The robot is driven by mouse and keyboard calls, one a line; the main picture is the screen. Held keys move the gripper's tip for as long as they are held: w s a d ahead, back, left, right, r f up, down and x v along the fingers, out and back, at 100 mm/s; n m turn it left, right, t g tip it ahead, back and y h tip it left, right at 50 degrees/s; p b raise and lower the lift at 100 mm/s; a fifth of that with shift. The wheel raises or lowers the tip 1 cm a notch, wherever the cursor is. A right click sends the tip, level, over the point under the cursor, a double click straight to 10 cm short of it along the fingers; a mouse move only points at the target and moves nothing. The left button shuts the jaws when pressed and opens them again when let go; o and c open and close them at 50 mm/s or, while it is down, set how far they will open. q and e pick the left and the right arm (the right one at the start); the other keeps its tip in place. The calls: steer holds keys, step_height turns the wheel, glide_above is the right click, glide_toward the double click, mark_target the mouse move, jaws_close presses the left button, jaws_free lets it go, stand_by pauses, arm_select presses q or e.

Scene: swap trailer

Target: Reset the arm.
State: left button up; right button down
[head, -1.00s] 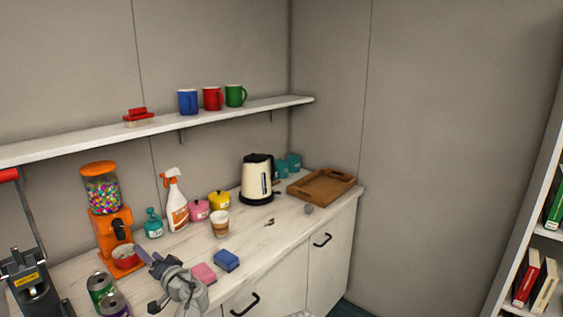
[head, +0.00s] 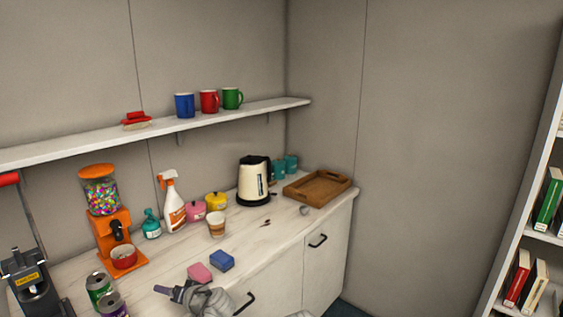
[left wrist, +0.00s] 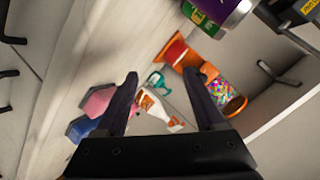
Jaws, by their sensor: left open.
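My left gripper (left wrist: 165,98) is open and empty in the left wrist view, its two dark fingers spread apart over the counter. In the head view my left gripper (head: 175,293) is low in the picture, at the counter's front edge, near the pink sponge (head: 200,272) and the blue sponge (head: 221,261). It touches neither sponge that I can see. The sponges lie on the counter left of the fingers in the left wrist view. My right gripper is in neither view.
The white counter (head: 262,255) holds cans (head: 100,288), a candy dispenser (head: 104,215) with a red bowl, a spray bottle (head: 171,205), a paper cup (head: 217,224), a kettle (head: 253,182) and a wooden tray (head: 317,187). Mugs (head: 209,101) stand on the shelf. A bookcase (head: 505,245) is at the right.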

arm_select(q)
steer(key=s+d+f+m+g+h+p, duration=0.1)
steer(key=s+d+f+g+h, duration=0.3)
steer(key=s+d, duration=0.5)
steer(key=s+d+f+m+g+h+p, duration=0.2)
steer(key=s+d, duration=0.7)
steer(key=d, duration=0.6)
step_height(320, 180, down, 4)
steer(key=m+g+h, duration=0.1)
steer(key=m+h, duration=0.1)
steer(key=h, duration=0.1)
steer(key=shift+d+r+g+h, duration=0.15)
steer(key=shift+r+g+h, duration=0.15)
steer(key=shift+g, duration=0.1)
